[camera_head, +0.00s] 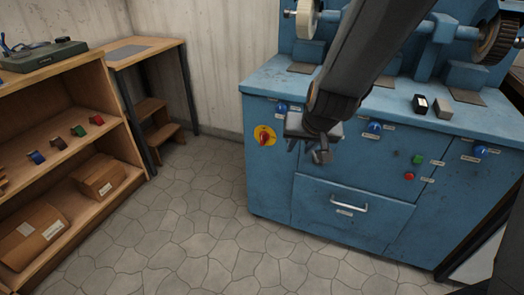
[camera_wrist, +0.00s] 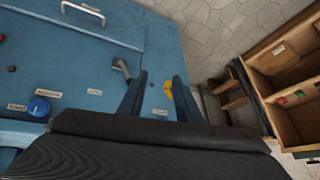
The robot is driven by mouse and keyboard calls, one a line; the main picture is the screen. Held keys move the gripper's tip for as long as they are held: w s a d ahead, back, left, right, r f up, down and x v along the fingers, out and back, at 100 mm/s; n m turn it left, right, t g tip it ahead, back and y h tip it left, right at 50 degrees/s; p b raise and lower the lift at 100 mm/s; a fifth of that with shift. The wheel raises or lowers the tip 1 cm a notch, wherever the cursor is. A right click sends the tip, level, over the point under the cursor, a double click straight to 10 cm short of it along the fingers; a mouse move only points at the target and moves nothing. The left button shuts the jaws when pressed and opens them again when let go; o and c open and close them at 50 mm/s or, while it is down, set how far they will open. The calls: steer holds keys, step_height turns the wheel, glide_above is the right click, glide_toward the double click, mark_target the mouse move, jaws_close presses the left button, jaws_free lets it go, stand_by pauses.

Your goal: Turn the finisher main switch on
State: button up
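The finisher is a blue cabinet (camera_head: 270,185) with machine parts on top. Its main switch, a red knob on a round yellow plate (camera_head: 264,136), is on the left of the front face. In the wrist view, part of the yellow plate (camera_wrist: 168,91) shows beside the right finger, and the red knob is hidden. My gripper (camera_head: 306,146) is in front of the cabinet, to the right of the main switch in the head view. In the wrist view its two fingers (camera_wrist: 158,82) stand apart with nothing between them. A grey lever (camera_wrist: 122,70) shows beside the left finger.
Blue knobs (camera_head: 375,127), a green button (camera_head: 418,159) and a red button (camera_head: 409,175) are further right on the front. A drawer handle (camera_head: 349,204) sticks out below. Wooden shelves (camera_head: 75,150) stand at the left. The tiled floor (camera_head: 190,220) between is clear.

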steer(key=w+a+f+m+t+h+b, duration=0.1)
steer(key=w+a+f+t+b, duration=0.2)
steer(key=w+a+f+b, duration=0.3)
steer(key=w+a+f+t+h+b, duration=0.1)
steer(key=w+a+f+t+b, duration=0.25)
steer(key=w, duration=0.55)
steer(key=m+t+h+b, duration=0.35)
steer(key=h+b, duration=0.25)
steer(key=b, duration=0.6)
glide_toward(262, 139)
steer(key=w, duration=0.1)
steer(key=shift+n+t, duration=0.35)
steer(key=shift+t, duration=0.05)
steer(key=shift+f+b+x, duration=0.2)
steer(key=shift+b+x, duration=0.4)
steer(key=shift+x, duration=1.4)
steer(key=shift+f+b+x, duration=0.15)
steer(key=shift+b+x, duration=0.4)
steer(key=shift+x, duration=1.45)
steer(key=shift+d, duration=0.15)
jaws_close()
